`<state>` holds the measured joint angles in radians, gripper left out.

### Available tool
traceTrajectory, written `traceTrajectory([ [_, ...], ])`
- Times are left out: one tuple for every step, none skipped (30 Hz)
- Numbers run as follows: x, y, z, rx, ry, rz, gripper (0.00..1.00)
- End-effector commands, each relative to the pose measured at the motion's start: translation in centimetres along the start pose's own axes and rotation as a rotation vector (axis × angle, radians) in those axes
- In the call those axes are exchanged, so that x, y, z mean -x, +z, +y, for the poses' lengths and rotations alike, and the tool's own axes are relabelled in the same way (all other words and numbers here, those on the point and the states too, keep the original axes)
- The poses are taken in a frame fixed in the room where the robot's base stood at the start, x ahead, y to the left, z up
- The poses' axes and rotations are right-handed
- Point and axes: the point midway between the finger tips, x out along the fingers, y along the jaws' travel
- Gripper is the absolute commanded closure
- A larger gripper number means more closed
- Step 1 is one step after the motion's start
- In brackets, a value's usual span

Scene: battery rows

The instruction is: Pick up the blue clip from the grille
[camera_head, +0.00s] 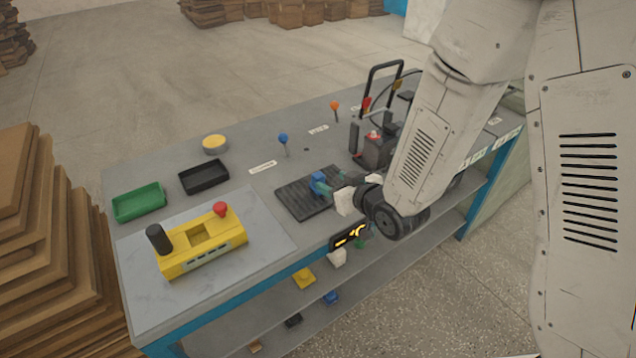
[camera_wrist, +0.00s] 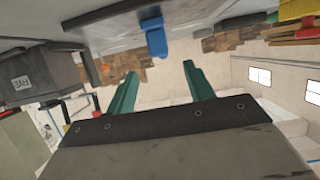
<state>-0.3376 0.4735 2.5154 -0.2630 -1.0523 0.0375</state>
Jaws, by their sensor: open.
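The blue clip (camera_head: 319,184) stands on the dark ribbed grille (camera_head: 291,199) on the workbench. My gripper (camera_head: 337,184) is open, with teal fingers, close to the clip on its right side in the head view. In the wrist view, which looks upside down, the blue clip (camera_wrist: 154,37) hangs from the top of the picture. It lies ahead of the open fingertips of my gripper (camera_wrist: 160,72), roughly midway between them sideways. Nothing is between the fingers. Part of the grille's right side is hidden by the clip and my gripper.
A dark machine (camera_head: 375,148) stands close behind my gripper. A blue-knobbed pin (camera_head: 283,139) stands behind the grille. A yellow control box (camera_head: 201,243), a green tray (camera_head: 139,203) and a black tray (camera_head: 204,177) are to the left. The bench's front edge is near the grille.

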Motion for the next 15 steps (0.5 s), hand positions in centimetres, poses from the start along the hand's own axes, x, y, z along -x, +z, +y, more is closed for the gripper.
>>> traceTrajectory([
  [-0.3,0.2,-0.3,-0.001,-0.007,0.01,0.47],
  [-0.5,0.2,-0.4,-0.001,-0.01,0.015,0.47],
  [-0.8,0.3,-0.5,-0.001,-0.012,0.018,0.47],
  [-1.1,0.3,-0.5,-0.001,-0.013,0.02,0.47],
  [-1.4,0.2,-0.5,-0.001,-0.014,0.022,0.47],
  [-1.9,0.2,-0.5,0.0,-0.014,0.022,0.47],
  [-2.2,0.2,-0.5,0.0,-0.014,0.022,0.47],
  [-2.6,0.2,-0.5,0.0,-0.014,0.022,0.47],
  [-3.0,0.2,-0.4,0.0,-0.013,0.022,0.47],
  [-3.4,0.2,-0.4,0.0,-0.013,0.022,0.47],
  [-3.7,0.1,-0.3,0.0,-0.013,0.022,0.47],
  [-4.3,0.1,-0.2,0.0,-0.013,0.021,0.47],
  [-4.8,0.2,-0.2,0.0,-0.012,0.02,0.47],
  [-5.3,0.2,-0.1,0.0,-0.012,0.021,0.47],
  [-5.9,0.1,0.0,0.0,-0.012,0.021,0.47],
])
